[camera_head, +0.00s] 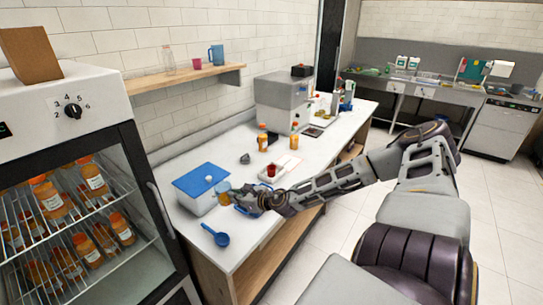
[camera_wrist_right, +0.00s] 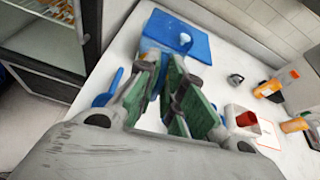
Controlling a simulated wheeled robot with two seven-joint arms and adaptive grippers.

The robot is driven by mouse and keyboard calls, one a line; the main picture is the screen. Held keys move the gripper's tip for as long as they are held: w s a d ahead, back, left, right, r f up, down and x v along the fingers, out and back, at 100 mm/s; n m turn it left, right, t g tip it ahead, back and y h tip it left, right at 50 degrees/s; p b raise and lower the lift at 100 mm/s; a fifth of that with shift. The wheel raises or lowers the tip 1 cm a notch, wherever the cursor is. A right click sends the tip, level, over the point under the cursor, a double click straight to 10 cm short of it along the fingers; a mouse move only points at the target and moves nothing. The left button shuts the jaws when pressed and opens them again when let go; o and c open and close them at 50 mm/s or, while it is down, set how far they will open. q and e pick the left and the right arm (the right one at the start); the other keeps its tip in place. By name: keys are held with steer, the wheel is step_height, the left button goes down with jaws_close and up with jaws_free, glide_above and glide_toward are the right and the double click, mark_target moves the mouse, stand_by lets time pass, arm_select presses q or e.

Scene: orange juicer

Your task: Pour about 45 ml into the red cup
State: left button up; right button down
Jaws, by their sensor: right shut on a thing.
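The red cup (camera_head: 271,170) stands on a white tray (camera_head: 290,166) on the counter; it also shows in the right wrist view (camera_wrist_right: 245,118). My right gripper (camera_head: 236,196) is left of the cup and nearer the counter's front edge. It is shut on a small blue-tinted container (camera_head: 223,191) with a tan tone, which looks roughly upright. Its contents and level cannot be read. In the wrist view the green-padded fingers (camera_wrist_right: 163,85) hide most of it. My left gripper is not in view.
A white box with a blue lid (camera_head: 203,179) stands just behind the gripper. A blue ladle (camera_head: 215,235) lies near the front edge. Orange bottles (camera_head: 262,138) and a grey machine (camera_head: 283,102) stand farther along. A fridge (camera_head: 75,200) is at left.

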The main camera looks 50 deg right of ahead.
steer(key=shift+s+a+f+m+h+b, duration=0.3)
steer(key=shift+s+a+f+b, duration=1.6)
steer(key=shift+a+f, duration=2.9)
steer(key=shift+s+a+f+m+h+b, duration=0.25)
steer(key=shift+s+a+f+b, duration=0.85)
steer(key=shift+a+f+b, duration=3.5)
steer(key=a+r+p, duration=0.3)
steer(key=r+p, duration=1.1)
steer(key=p, duration=0.1)
steer(key=shift+r+p, duration=0.35)
